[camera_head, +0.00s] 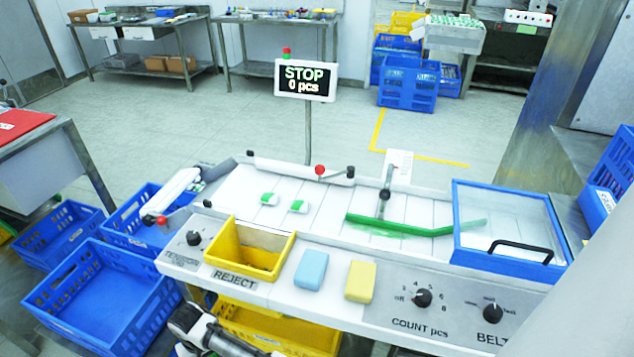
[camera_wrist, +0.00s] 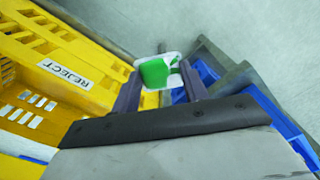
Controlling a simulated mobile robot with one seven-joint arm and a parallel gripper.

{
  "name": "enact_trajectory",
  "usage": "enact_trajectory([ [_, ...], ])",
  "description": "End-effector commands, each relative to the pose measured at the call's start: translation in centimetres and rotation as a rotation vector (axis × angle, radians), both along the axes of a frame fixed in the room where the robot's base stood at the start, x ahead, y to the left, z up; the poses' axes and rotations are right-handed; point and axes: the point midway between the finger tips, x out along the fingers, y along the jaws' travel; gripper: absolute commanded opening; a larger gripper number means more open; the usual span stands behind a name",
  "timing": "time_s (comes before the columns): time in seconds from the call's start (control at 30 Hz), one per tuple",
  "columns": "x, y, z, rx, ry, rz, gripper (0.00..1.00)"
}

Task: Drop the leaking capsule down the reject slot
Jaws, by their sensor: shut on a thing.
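My gripper (camera_wrist: 160,80) is shut on a green-and-white capsule (camera_wrist: 156,71), held between the fingertips in the wrist view. I cannot make out a leak on it. In the head view part of my arm shows at the bottom, left of the lower yellow crate; the held capsule is not clear there. The reject slot (camera_head: 240,227) is a yellow-rimmed opening in the bench front, marked REJECT. Two more green-and-white capsules (camera_head: 268,199) (camera_head: 298,206) lie on the white belt. In the wrist view a yellow crate labelled REJECT (camera_wrist: 95,62) is left of the capsule.
A blue sponge (camera_head: 311,270) and a yellow one (camera_head: 360,281) lie right of the slot. Blue crates (camera_head: 100,290) stand on the floor at left. A green guide bar (camera_head: 400,227) crosses the belt. A sign (camera_head: 305,80) reads STOP, 0 pcs.

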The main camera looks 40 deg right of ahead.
Motion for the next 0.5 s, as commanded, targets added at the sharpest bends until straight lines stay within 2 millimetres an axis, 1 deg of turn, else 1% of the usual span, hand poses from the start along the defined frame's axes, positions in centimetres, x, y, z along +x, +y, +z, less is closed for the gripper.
enact_trajectory([
  [0.03, 0.0, 0.0, 2.0, 0.000, 0.000, 0.000, 0.23],
  [0.1, 0.0, 0.0, 3.2, 0.000, 0.000, 0.000, 0.23],
  [0.13, 0.1, -0.1, 2.4, -0.005, -0.003, 0.006, 0.23],
  [0.17, 0.2, -0.1, 2.1, -0.006, -0.006, 0.008, 0.23],
  [0.43, 0.1, -0.2, 2.0, -0.007, -0.002, 0.005, 0.23],
  [0.47, 0.0, -0.4, 2.3, -0.005, -0.002, -0.006, 0.23],
  [0.5, -0.2, -0.9, 3.8, 0.000, -0.005, -0.048, 0.23],
])
